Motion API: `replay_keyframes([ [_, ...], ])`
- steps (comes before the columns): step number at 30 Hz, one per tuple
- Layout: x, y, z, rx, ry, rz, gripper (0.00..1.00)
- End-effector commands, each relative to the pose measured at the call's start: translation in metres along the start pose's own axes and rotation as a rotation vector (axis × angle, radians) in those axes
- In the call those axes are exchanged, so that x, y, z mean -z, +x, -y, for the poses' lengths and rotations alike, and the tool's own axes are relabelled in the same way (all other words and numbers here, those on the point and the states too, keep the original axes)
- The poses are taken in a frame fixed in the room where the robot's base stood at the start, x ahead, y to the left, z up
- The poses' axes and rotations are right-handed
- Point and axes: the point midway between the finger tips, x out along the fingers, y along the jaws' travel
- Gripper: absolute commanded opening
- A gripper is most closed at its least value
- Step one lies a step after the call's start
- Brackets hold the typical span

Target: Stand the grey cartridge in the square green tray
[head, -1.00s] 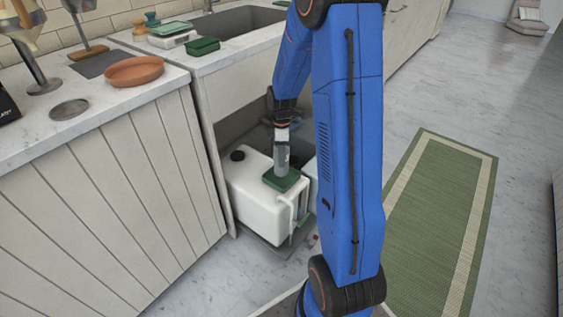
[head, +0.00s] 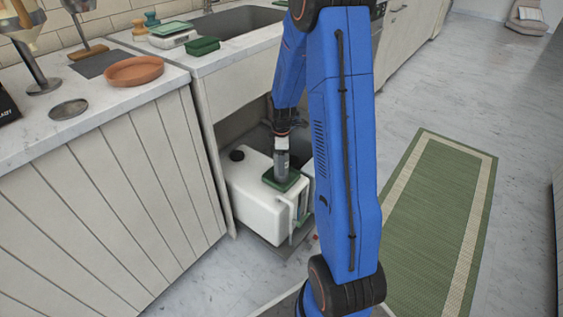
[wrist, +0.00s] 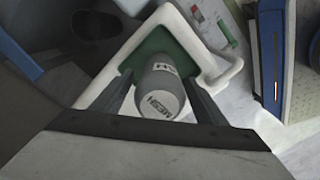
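The grey cartridge (head: 281,168), lettered "MESH", stands about upright at the square green tray (head: 293,181). In the wrist view, its near end (wrist: 160,104) faces me and the green tray (wrist: 155,45) lies around its far end. The tray is on top of a white tank (head: 252,196). My gripper (wrist: 160,82) has one finger on each side of the cartridge. The fingers are very close to its sides, and I cannot tell whether they press on it. The cartridge's lower end is hidden, so contact with the tray floor cannot be seen.
The tank stands in an open bay below the sink counter, with a black cap (head: 237,155) and a white pipe handle (head: 293,215). A cabinet wall (head: 110,200) is at the left. A green mat (head: 425,220) lies on the floor at right.

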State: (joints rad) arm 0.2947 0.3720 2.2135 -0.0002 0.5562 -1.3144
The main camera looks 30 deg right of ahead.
Motion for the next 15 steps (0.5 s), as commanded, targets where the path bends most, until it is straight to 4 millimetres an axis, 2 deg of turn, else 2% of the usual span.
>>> replay_keyframes([
  [5,0.0,-0.004,0.0,-0.002,0.0,0.0,0.67],
  [8,0.0,-0.014,-0.001,-0.003,0.0,-0.001,0.67],
  [15,0.0,-0.057,-0.001,-0.005,0.0,-0.001,0.67],
])
